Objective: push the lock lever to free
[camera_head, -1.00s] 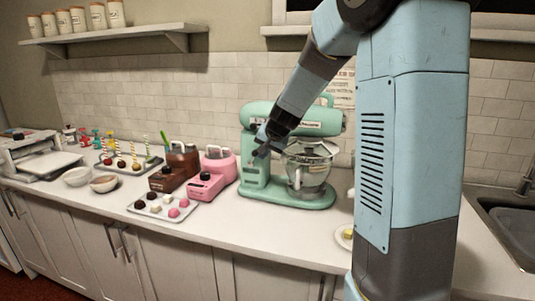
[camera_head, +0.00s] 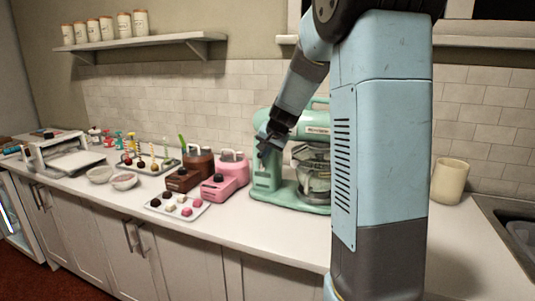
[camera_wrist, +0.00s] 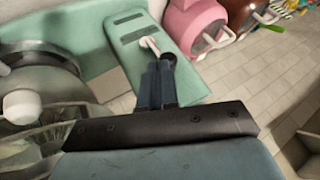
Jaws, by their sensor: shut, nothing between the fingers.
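The mint-green stand mixer (camera_head: 268,180) stands on the counter, partly hidden behind my arm column. My gripper (camera_head: 263,148) is at the mixer's column side, with its fingers shut and empty. In the wrist view, the lock lever (camera_wrist: 149,43) is a short pale rod with a dark knob (camera_wrist: 168,57), rising from a slotted green plate (camera_wrist: 128,28) on the mixer. My shut fingertips (camera_wrist: 160,66) are right at the knob, and look to be touching or almost touching it. The exact contact is hidden.
A pink machine (camera_head: 232,168) and a brown one (camera_head: 199,162) stand left of the mixer, with a tray of sweets (camera_head: 158,208) in front. The mixer's steel bowl (camera_wrist: 45,85) is close beside my gripper in the wrist view. A cream canister (camera_head: 450,181) stands near the sink.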

